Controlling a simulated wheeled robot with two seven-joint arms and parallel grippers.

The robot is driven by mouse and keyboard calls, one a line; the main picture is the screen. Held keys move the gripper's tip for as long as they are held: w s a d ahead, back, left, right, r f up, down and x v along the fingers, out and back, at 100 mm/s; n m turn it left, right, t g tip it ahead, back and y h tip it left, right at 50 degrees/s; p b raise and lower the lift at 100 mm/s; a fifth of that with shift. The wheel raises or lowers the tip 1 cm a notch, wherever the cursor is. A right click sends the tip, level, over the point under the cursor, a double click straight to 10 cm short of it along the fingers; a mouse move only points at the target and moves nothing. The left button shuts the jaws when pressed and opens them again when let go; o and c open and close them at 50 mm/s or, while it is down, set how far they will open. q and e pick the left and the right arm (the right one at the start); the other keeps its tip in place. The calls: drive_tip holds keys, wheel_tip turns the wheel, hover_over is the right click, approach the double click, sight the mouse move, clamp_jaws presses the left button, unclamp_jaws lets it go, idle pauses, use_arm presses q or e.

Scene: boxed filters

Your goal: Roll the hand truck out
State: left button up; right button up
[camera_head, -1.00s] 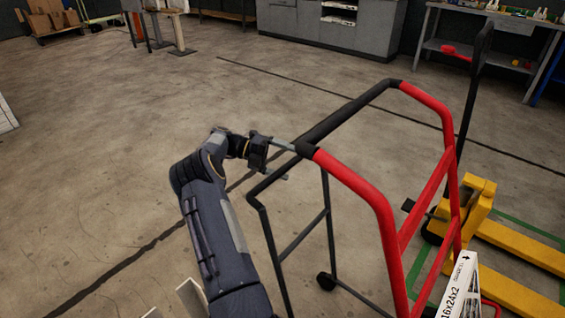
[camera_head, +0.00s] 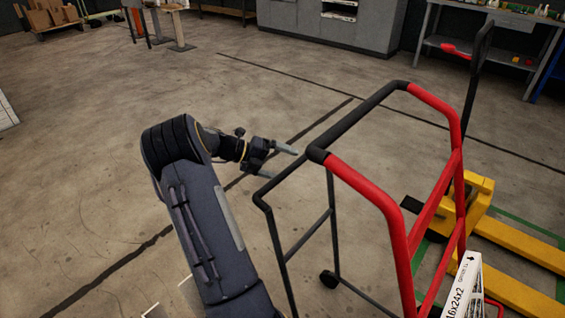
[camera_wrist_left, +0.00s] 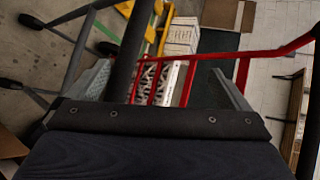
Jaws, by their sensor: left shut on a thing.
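The hand truck (camera_head: 400,235) has a red tubular frame and a black handle bar. It stands right of centre in the head view, with a small black wheel on the floor. My left gripper (camera_head: 284,163) is at the near left corner of the handle, its two fingers spread a little apart and shut on the black bar. In the left wrist view the black handle bar (camera_wrist_left: 125,60) runs between the fingers, and the red frame (camera_wrist_left: 225,55) lies beyond. A white box (camera_head: 463,285) printed 16x24x2 sits low at the truck. My right gripper is out of view.
A yellow pallet jack (camera_head: 520,250) stands close on the right, its black handle (camera_head: 472,85) upright. A workbench (camera_head: 490,50) and grey cabinets (camera_head: 350,25) line the back.

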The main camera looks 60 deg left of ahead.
use_arm(q)
drive_tip(key=shift+s+d+r, duration=0.15)
drive_tip(key=shift+r, duration=0.8)
drive_tip(key=shift+p, duration=0.35)
drive_tip(key=shift+p+v, duration=0.55)
drive_tip(key=shift+v, duration=0.5)
drive_tip(key=c, duration=0.8)
drive_tip(key=s+a+p, duration=0.4)
drive_tip(key=a+p, duration=0.1)
drive_tip(key=shift+s+a, duration=0.2)
drive_tip(key=shift+s, duration=0.05)
drive_tip(key=shift+c, duration=0.2)
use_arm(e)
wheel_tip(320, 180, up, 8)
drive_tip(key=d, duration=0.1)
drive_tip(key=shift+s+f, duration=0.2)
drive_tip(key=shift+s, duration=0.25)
